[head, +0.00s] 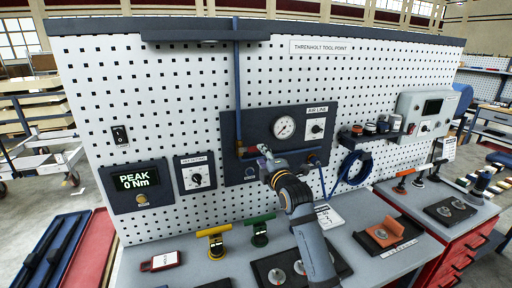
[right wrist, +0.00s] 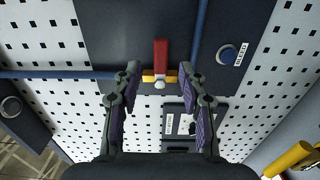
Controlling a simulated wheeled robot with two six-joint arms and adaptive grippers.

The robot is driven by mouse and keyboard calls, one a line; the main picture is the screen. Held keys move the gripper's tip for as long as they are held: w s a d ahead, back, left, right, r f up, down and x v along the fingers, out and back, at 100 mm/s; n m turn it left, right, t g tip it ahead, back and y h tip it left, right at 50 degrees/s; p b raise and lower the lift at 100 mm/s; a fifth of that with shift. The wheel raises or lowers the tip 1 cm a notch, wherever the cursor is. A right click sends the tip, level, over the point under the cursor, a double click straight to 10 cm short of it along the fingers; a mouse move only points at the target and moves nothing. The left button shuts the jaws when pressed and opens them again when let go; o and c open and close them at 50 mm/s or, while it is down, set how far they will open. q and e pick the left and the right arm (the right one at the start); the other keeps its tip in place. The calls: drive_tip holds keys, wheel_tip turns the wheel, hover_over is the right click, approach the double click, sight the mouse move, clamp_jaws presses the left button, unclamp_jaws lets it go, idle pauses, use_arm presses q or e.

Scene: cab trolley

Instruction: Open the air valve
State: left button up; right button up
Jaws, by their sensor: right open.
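The air valve shows in the right wrist view with a red lever (right wrist: 161,53) and a brass-yellow body (right wrist: 148,78). The lever points up in that picture, crosswise to the body. My right gripper (right wrist: 159,75) is open, its fingertips apart on either side of the valve, with nothing held. I cannot tell whether they touch it. In the head view my right gripper (head: 262,150) is in front of the dark air-line panel (head: 255,121) and hides most of the valve. My left gripper is not in view.
A round gauge (head: 284,127) sits above my gripper on the panel. A blue pipe (head: 236,85) runs down to it, and a coiled blue hose (head: 352,168) hangs at right. Yellow (head: 215,240) and green (head: 260,232) T-handled tools stand on the bench below.

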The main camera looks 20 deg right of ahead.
sight(256, 150)
drive_tip(key=w+p, duration=0.1)
drive_tip(key=w, duration=0.5)
drive_tip(key=shift+w+a+p, duration=0.1)
drive_tip(key=shift+w+p, duration=0.25)
drive_tip(key=shift+w, duration=0.05)
drive_tip(key=shift+f, duration=0.1)
clamp_jaws()
